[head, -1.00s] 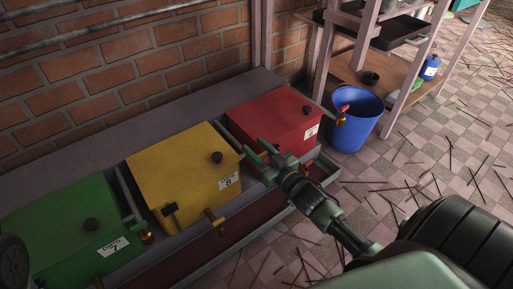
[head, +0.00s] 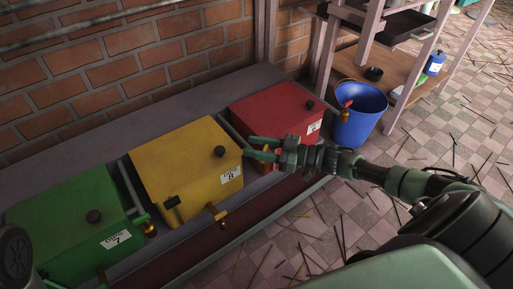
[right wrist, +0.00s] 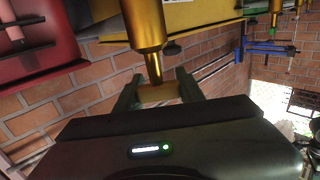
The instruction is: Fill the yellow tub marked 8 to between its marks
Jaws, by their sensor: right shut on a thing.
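The yellow tub marked 8 (head: 185,165) stands between the green and red tubs, with a dark knob on its lid. Its level and marks are not readable here. A brass tap (head: 217,215) sticks out of its front. My right gripper (head: 252,148) reaches in from the right, at the gap between the yellow and red tubs. In the right wrist view its jaws (right wrist: 158,92) are shut on a small yellow-brown piece (right wrist: 156,95) just below a brass fitting (right wrist: 145,28). I cannot tell exactly which part that is. My left gripper is out of view.
The green tub marked 7 (head: 70,225) is on the left and the red tub (head: 275,112) on the right, all along a brick wall. A blue bucket (head: 360,118) stands beside the red tub, by a wooden shelf (head: 385,75). Thin sticks litter the tiled floor.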

